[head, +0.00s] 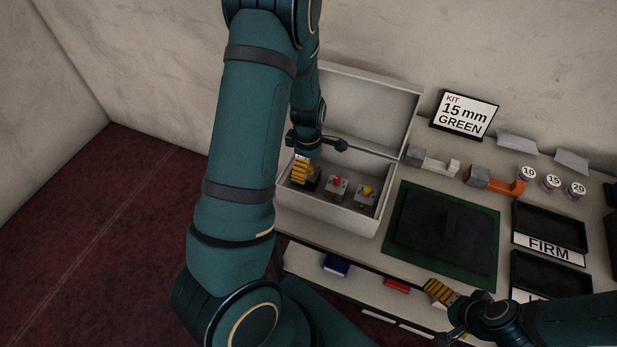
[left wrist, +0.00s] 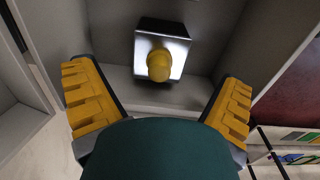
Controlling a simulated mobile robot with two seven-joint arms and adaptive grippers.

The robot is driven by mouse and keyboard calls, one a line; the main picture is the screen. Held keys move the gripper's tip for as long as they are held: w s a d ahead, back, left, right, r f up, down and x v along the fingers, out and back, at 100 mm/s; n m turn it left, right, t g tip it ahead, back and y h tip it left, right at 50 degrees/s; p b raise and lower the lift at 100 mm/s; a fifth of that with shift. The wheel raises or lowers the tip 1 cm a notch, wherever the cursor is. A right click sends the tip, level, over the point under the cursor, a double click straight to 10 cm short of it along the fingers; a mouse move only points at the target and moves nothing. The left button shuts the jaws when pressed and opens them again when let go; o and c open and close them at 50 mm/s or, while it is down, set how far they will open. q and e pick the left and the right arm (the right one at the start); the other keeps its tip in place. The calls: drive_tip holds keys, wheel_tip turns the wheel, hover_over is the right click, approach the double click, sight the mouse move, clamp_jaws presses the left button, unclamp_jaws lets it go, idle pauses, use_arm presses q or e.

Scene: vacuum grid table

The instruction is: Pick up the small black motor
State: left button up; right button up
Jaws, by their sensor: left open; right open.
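The small black motor (left wrist: 172,38) shows in the left wrist view as a dark, shiny block with a round yellow knob facing the camera. It sits in the left compartment of an open grey box (head: 327,221). In the head view it is partly hidden by my left gripper (head: 300,170), and its dark side (head: 314,184) just shows. My left gripper is open, with its yellow-padded fingers spread to either side of the motor in the wrist view and apart from it. My right gripper (head: 440,292) is open and empty near the table's front edge.
Two grey blocks, one with a red knob (head: 337,187) and one with a yellow knob (head: 366,195), sit in the box's other compartments. The raised lid (head: 370,105) stands behind. A green-edged dark mat (head: 394,259), black trays (head: 550,228) and a kit sign (head: 465,114) are to the right.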

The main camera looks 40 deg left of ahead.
sight(309, 174)
use_arm(q)
wheel_tip(309, 174, down, 5)
drive_tip(key=shift+w+d+r, duration=0.1)
drive_tip(key=c, duration=1.4)
